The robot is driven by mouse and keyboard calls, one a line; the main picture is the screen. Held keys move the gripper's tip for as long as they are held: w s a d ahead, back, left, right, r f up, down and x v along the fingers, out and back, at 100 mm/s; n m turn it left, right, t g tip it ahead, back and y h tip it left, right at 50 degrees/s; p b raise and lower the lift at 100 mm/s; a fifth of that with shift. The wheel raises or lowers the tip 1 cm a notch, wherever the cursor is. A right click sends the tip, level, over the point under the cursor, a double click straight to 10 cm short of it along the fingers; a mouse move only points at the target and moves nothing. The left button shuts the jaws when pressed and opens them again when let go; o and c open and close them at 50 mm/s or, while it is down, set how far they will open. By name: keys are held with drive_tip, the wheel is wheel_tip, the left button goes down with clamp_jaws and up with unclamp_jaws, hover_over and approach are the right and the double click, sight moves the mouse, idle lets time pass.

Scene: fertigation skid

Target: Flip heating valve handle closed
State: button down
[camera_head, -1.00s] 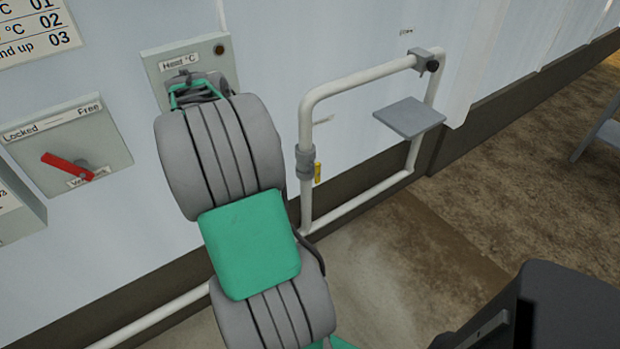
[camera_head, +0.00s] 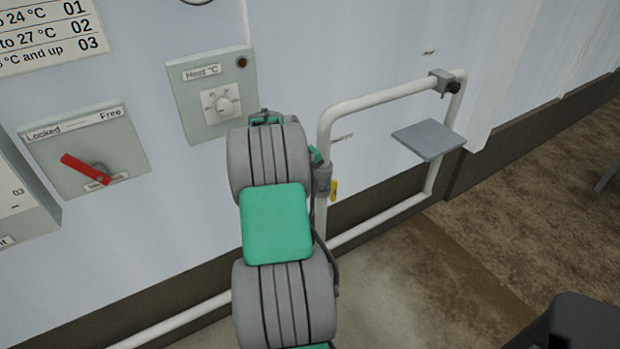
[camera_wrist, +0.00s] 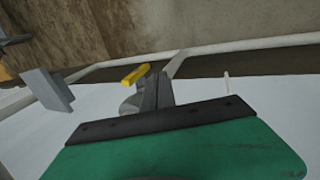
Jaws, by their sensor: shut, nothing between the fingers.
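The yellow valve handle (camera_head: 334,190) sits beside a grey valve body (camera_head: 322,178) on the upright part of the white pipe. In the head view it points along the pipe. In the wrist view the yellow handle (camera_wrist: 136,74) shows just beyond and left of my fingertips. My gripper (camera_wrist: 158,80) is shut and empty, its dark fingers close to the handle and overlapping the valve area; whether they touch it I cannot tell. In the head view my arm hides most of the gripper.
The white pipe loop (camera_head: 385,100) stands out from the wall, with a small grey plate (camera_head: 429,139) on its right. A Heat °C dial box (camera_head: 214,95) and a Locked/Free box with a red lever (camera_head: 85,169) are on the wall at left.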

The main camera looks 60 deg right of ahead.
sight(332, 189)
drive_tip(key=d, duration=0.1)
drive_tip(key=s+d+f, duration=0.1)
drive_tip(key=d, duration=0.1)
drive_tip(key=s+d+f, duration=0.1)
drive_tip(key=shift+s+d+f, duration=0.1)
drive_tip(key=shift+d+f, duration=0.05)
idle(0.4)
drive_tip(key=shift+d+p, duration=0.1)
drive_tip(key=shift+p, duration=0.2)
drive_tip(key=shift+y, duration=0.4)
